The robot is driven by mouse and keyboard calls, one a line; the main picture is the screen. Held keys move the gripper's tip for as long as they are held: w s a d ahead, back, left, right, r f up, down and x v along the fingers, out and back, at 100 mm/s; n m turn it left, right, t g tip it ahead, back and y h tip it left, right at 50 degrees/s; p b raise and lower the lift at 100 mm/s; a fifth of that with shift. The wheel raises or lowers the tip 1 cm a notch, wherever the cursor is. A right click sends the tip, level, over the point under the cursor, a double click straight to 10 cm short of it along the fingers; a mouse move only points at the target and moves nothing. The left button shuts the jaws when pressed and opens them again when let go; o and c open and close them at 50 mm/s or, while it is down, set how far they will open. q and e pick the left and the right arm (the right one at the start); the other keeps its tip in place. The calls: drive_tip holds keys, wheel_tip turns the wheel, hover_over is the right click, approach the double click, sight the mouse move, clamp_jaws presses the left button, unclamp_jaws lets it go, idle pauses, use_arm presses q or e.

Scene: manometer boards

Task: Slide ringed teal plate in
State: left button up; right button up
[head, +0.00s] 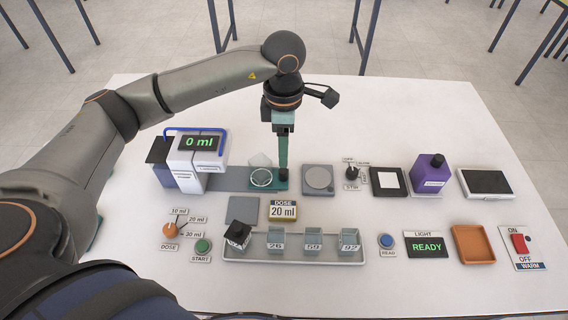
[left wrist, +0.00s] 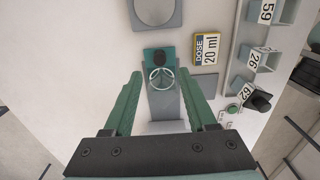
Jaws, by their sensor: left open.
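The teal plate (head: 279,186) lies at the right end of a flat grey track (head: 235,181). It has a pale ring (head: 261,178) on its left part and a black knob (head: 283,175) at its right. A clear, whitish shape (head: 261,160) shows at the ring; I cannot tell what it is. My left gripper (head: 283,168) points down by the knob. In the left wrist view its two teal fingers (left wrist: 163,84) are open and apart, with the ring (left wrist: 161,78) between them and the knob (left wrist: 160,57) just beyond the tips. My right gripper is out of view.
A white dispenser (head: 186,162) reading "0 ml" stands at the track's left end. A round grey pad (head: 318,180) is right of the plate. In front are a "DOSE 20 ml" sign (head: 283,210) and a tray (head: 292,256) of numbered cups. A purple bottle (head: 429,175) stands farther right.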

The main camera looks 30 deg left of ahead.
sight(284, 170)
use_arm(q)
wheel_tip(284, 170, down, 7)
drive_tip(key=shift+p, duration=0.3)
clamp_jaws()
idle(0.4)
idle(1.0)
